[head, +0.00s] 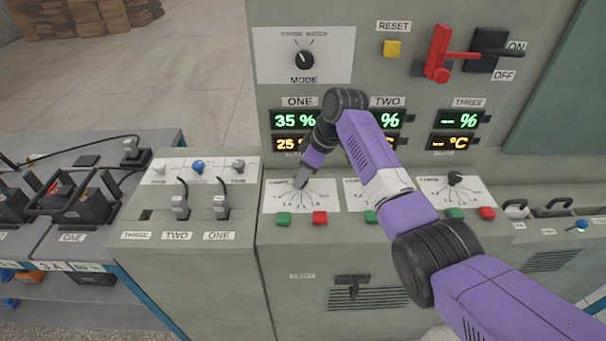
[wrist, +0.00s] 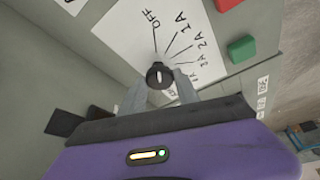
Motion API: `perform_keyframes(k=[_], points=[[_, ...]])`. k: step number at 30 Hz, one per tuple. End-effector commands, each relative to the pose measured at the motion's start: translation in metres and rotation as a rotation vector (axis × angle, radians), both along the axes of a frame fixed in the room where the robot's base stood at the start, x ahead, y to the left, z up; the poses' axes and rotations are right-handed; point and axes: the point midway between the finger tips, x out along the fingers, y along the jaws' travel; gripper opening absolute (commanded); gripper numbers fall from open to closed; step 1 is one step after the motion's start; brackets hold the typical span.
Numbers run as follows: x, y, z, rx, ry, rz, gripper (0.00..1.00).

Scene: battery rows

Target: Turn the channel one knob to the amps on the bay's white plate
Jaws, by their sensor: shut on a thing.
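The channel one knob (wrist: 158,68) is a small black knob with a white mark, on a white dial plate (wrist: 110,30) reading OFF, 1A, 2A, 3A and more, partly hidden. My gripper (wrist: 160,82) is shut on the knob, one grey finger on each side. The mark lies roughly along the OFF line; its exact setting is hard to tell. In the head view my gripper (head: 302,181) reaches down onto the channel one dial and hides the knob. A small white plate (head: 52,267) on the bay edge at left seems to read 3A.
Green (head: 283,219) and red (head: 320,218) buttons sit just below the dial. The channel two dial is partly behind my arm; the channel three knob (head: 455,177) stands farther right. Levers (head: 181,205) stand on the left console. The channel one display (head: 295,120) reads 35 %.

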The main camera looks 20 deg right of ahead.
Motion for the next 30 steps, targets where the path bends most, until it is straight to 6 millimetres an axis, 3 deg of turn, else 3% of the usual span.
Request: perform_keyframes(k=[11, 30], points=[[-0.0015, 0.0019, 0.0041, 0.001, 0.001, -0.148, 0.00], [-0.0023, 0.0055, 0.0032, 0.000, -0.001, -0.738, 0.00]])
